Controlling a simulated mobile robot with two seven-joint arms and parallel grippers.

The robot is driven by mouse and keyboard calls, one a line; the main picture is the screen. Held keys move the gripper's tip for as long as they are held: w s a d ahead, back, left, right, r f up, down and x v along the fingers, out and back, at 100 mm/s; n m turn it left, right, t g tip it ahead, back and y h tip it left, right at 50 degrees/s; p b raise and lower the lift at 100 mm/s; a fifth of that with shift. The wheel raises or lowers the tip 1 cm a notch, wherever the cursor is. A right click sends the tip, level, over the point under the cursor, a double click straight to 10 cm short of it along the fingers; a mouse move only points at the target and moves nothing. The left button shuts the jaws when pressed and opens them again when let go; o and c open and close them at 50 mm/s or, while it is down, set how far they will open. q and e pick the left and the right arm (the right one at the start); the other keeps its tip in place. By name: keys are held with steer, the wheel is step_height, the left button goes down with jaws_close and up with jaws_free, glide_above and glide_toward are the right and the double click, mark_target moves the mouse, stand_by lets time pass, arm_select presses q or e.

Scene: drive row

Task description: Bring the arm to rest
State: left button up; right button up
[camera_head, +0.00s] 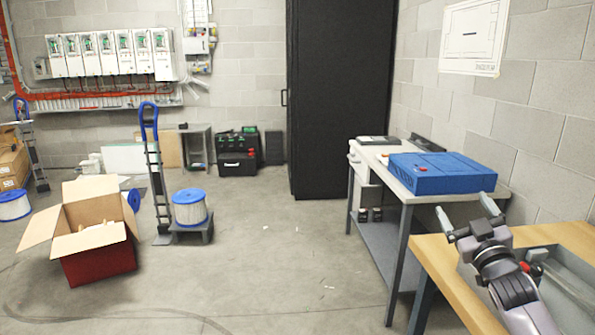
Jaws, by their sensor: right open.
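My right gripper (465,217) shows at the lower right, at the end of my right arm (505,275). Its two fingers stand apart with nothing between them. The fingers point up and away, towards the grey table behind. My left gripper is not in view.
A blue case (440,172) lies on a grey table (400,183) beyond my gripper. A black cabinet (340,95) stands at the back. An open cardboard box (100,260), a blue hand truck (155,170) and a cable spool (190,208) stand left.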

step_height(320, 180, down, 6)
steer(key=d+m+g+h, duration=0.2)
steer(key=m+g, duration=0.1)
steer(key=g, duration=0.1)
steer(key=s+a+f+n+g+y, duration=0.1)
steer(key=s+a+f, duration=0.35)
steer(key=f, duration=0.35)
steer(key=s+a+f+g+y, duration=0.1)
steer(key=s+a+f, duration=0.2)
steer(key=s+f, duration=0.45)
steer(key=s+a+f+g, duration=0.1)
steer(key=s+a+f, duration=0.2)
steer(key=s, duration=0.5)
steer(key=s+a+f+g+y, duration=0.1)
steer(key=s+a+f+g, duration=0.1)
steer(key=s+f, duration=0.4)
steer(key=s+a+f+g, duration=0.1)
steer(key=s+a+f, duration=0.3)
steer(key=s, duration=0.7)
steer(key=shift+s+a+f+m+g+y, duration=0.2)
steer(key=shift+f+m+g+y, duration=0.2)
steer(key=shift+f, duration=0.2)
